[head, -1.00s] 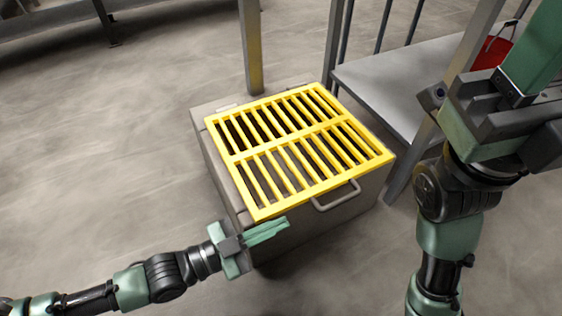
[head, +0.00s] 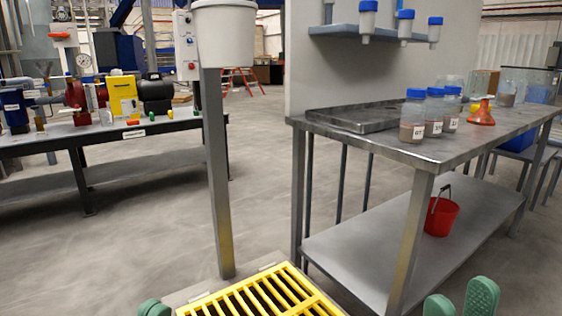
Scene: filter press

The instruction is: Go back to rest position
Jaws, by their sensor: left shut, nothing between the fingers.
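My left gripper (head: 154,308) shows only as green fingertips at the bottom edge, left of the yellow grate (head: 262,295). It is shut and empty. My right gripper (head: 460,302) shows two green fingertips at the bottom right, spread apart with nothing between them. It is open, right of the grate and in front of the steel table (head: 418,205). The rest of both arms is below the picture. The grate lies on a grey box at the bottom centre, and its near part is cut off.
A post (head: 216,170) carrying a white bucket (head: 224,35) stands behind the grate. The steel table holds a tray (head: 355,118), capped bottles (head: 413,115) and an orange funnel (head: 482,112). A red bucket (head: 440,213) stands on its lower shelf. Bare floor lies to the left.

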